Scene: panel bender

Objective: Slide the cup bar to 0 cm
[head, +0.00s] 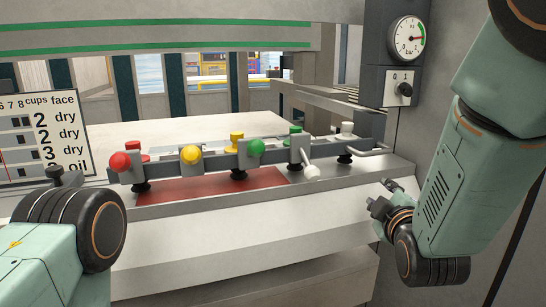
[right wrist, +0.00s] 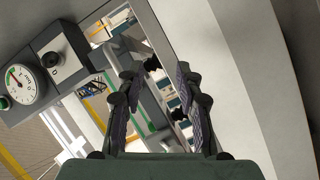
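The cup bar (head: 216,156) is a long grey bar lying across the machine's front in the head view. It carries red, yellow, green and white knobs, with black suction cups below. A metal loop handle (head: 376,151) is at its right end. My right gripper (head: 384,195) is open and empty, in front of and below the handle, apart from it. In the right wrist view its two fingers (right wrist: 156,72) stand apart. My left arm is at the lower left; only a small dark part of my left gripper (head: 67,177) shows behind it, so its state is hidden.
A red plate (head: 205,184) lies under the bar. A pressure gauge (head: 407,40) and a dark knob (head: 404,90) are on the column at right. A sign (head: 40,135) with cup numbers and faces stands at left. The sloped front panel (head: 250,235) is clear.

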